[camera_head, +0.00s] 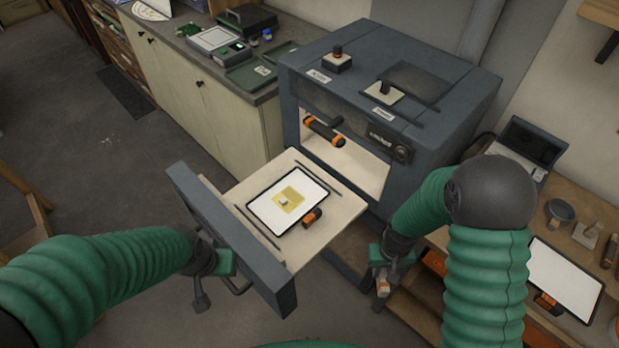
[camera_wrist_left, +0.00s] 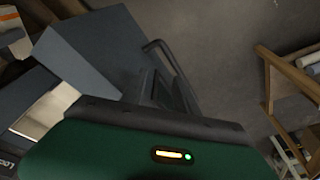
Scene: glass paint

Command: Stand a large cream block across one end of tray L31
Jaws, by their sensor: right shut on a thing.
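A dark-rimmed tray (camera_head: 250,209) with a white surface lies on the pulled-out shelf, with a yellow sheet (camera_head: 288,198) and a small pale piece on it. I cannot read a tray label. My right gripper (camera_head: 381,277) is shut on a small pale block (camera_head: 383,288), low in front of the kiln, right of the shelf and apart from the tray. The block is partly hidden by the gripper and its size is hard to judge. My left gripper (camera_head: 205,284) is by the drawer front's handle; its fingertips are unclear, so I cannot tell whether it grips.
The kiln (camera_head: 440,85) stands open with its drawer front (camera_head: 232,240) pulled out. A second white tray (camera_head: 565,277) is on the right bench.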

